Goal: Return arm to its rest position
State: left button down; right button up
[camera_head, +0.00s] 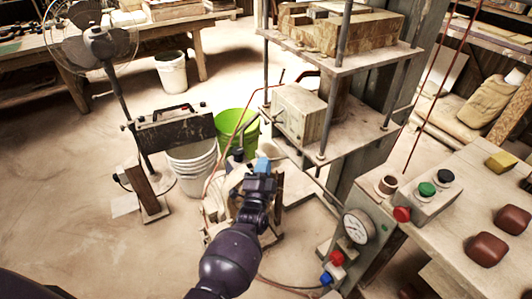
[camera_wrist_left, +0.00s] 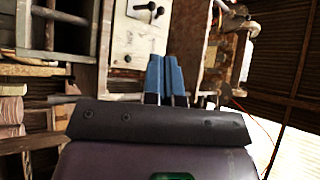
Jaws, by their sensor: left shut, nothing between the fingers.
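My left gripper (camera_head: 262,166) is at the centre of the head view, in front of the lower part of the tile press (camera_head: 334,68). Its blue fingers also show in the left wrist view (camera_wrist_left: 166,78); they are together with nothing between them. The purple forearm reaches up from the bottom of the head view. A pale control box (camera_head: 300,112) is on the press frame just above and to the right of the gripper. My right gripper is not in view.
A green bucket (camera_head: 237,131), stacked white buckets (camera_head: 193,168) and a fan (camera_head: 97,45) stand left. The floor at lower left is clear.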

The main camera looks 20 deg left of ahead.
pick_arm(q)
jog(key=shift+s+d+f, duration=0.1)
jog(key=shift+s+f, duration=0.15)
jog(key=shift+s, duration=0.4)
jog(key=s+a+f+n+g+h+p, duration=0.2)
jog(key=s+n+g, duration=0.3)
jog(key=s, duration=1.2)
jog(key=s+a+f+n+g+h+p, duration=0.2)
jog(key=s+n+g, duration=0.3)
jog(key=s, duration=1.3)
jog(key=shift+s+a+f+g, duration=0.2)
jog(key=shift+s+f+g, duration=0.15)
jog(key=shift+f+g, duration=0.3)
